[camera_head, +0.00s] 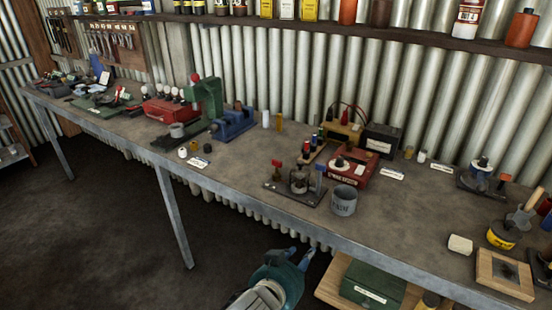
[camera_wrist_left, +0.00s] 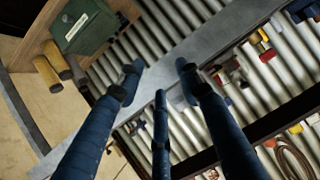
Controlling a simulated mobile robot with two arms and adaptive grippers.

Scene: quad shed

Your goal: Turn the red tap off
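A small red-topped tap (camera_head: 277,164) stands upright at the left of a dark base plate (camera_head: 308,200) on the workbench. A blue-topped tap (camera_head: 319,172) stands at the plate's right, with a small round metal part (camera_head: 298,183) between them. The red top looks like a short crosswise handle; its exact turn is too small to tell. My left gripper (camera_head: 298,252) is below and in front of the bench's front edge, apart from the tap. In the left wrist view its blue fingers (camera_wrist_left: 158,80) are spread and empty. My right gripper is not in view.
The bench's front edge (camera_head: 230,189) lies between my left gripper and the plate. A grey tin (camera_head: 344,200) and a red box (camera_head: 350,172) stand close to the plate's right. A green box (camera_head: 372,284) sits on a low shelf. Bare bench lies left of the plate.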

